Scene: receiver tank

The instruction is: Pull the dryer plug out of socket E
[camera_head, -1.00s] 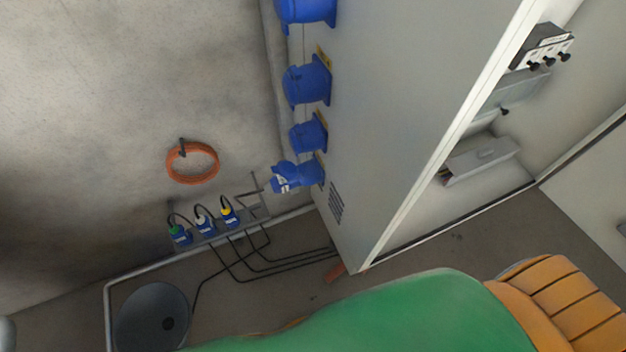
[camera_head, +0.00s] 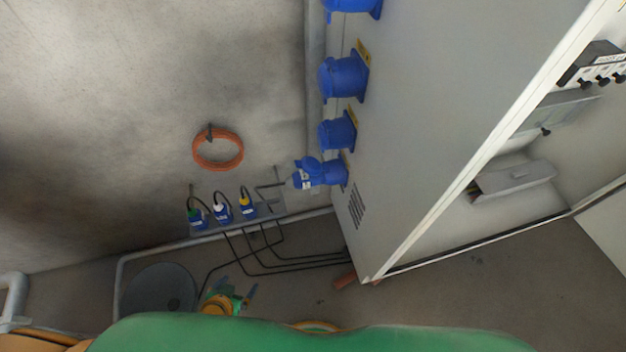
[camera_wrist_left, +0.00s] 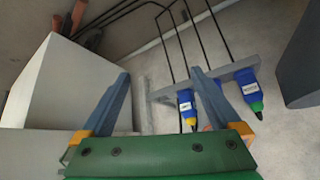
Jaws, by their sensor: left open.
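A blue plug with a white label (camera_head: 303,178) sits in the lowest blue socket (camera_head: 334,171) on the cabinet's side. Their letters and names are too small to read, so I cannot confirm which is socket E or the dryer plug. My right gripper is not in view.
A wall rack (camera_head: 268,211) holds blue plugs with green (camera_head: 195,216), white (camera_head: 221,212) and yellow (camera_head: 247,206) ends. Black cables run from it. Other blue sockets (camera_head: 343,77) line the grey cabinet (camera_head: 440,100). An orange coil (camera_head: 218,149) hangs on the wall; a dark round bucket-like thing (camera_head: 150,284) stands below.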

